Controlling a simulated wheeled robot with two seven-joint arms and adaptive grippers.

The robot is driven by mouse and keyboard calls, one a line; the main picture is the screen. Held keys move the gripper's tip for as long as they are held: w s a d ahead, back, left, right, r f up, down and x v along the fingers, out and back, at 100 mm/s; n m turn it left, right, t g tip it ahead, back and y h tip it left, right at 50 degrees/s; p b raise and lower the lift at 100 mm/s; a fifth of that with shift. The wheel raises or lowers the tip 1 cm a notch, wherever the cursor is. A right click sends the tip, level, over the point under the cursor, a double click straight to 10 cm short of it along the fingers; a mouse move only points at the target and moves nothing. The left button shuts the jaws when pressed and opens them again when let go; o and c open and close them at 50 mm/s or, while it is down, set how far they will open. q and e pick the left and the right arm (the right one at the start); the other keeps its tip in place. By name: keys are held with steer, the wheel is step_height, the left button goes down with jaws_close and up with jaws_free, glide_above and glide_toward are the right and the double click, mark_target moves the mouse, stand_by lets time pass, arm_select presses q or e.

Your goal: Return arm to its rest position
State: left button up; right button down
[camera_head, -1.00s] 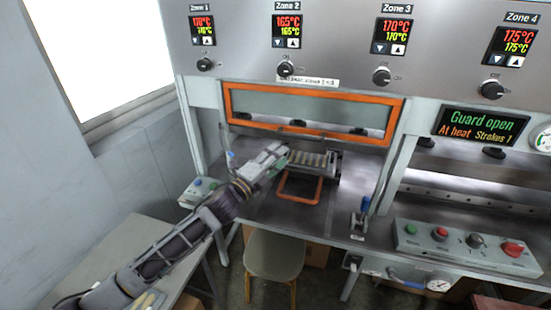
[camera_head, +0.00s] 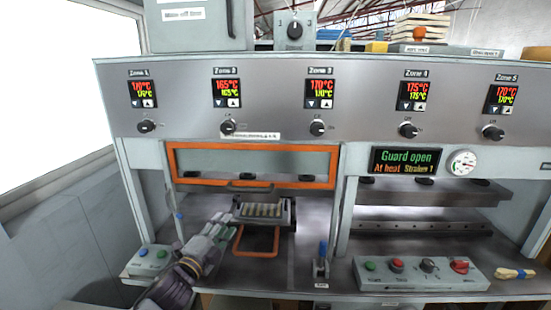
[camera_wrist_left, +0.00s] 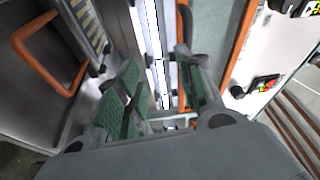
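My left arm comes in from the bottom left of the head view, and its gripper (camera_head: 224,224) is in front of the press at the left side of the slotted metal mould (camera_head: 264,210). In the left wrist view the two green-padded fingers (camera_wrist_left: 160,88) stand apart with nothing between them. The mould's orange loop handle (camera_head: 257,253) shows at its front and also at the upper left of the wrist view (camera_wrist_left: 42,62). The orange-framed guard (camera_head: 252,146) is raised above the mould. My right gripper is out of view.
The display (camera_head: 406,161) reads "Guard open". A blue-topped lever (camera_head: 322,262) stands right of the mould. A button panel (camera_head: 420,272) is at the lower right, a smaller button box (camera_head: 150,260) at the lower left. A wall with a window borders the left.

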arm_select(q)
steer(key=s+a+f+n+g+y, duration=0.2)
steer(key=s+f+n+g+y, duration=0.1)
steer(key=s+f+n, duration=0.3)
steer(key=s+a+f+n+g+y, duration=0.25)
steer(key=s+f+n, duration=0.2)
steer(key=f, duration=0.35)
steer(key=s+f+n+g, duration=0.4)
steer(key=s+f, duration=0.1)
steer(key=s, duration=0.5)
steer(key=s+f+n+g, duration=0.4)
steer(key=s+f+g, duration=0.1)
steer(key=s, duration=0.4)
steer(key=s+f+g, duration=0.1)
steer(key=s+f, duration=0.2)
steer(key=f, duration=3)
steer(key=s+a+f, duration=0.2)
steer(key=s+f, duration=0.8)
steer(key=s, duration=0.1)
steer(key=s+a+f+g, duration=0.1)
steer(key=s+a+f, duration=0.1)
steer(key=s+f, duration=0.7)
steer(key=shift+s+f+m, duration=0.4)
steer(key=shift+s+m, duration=0.05)
steer(key=shift+s, duration=0.75)
steer(key=shift+o, duration=0.2)
steer(key=shift+a, duration=0.1)
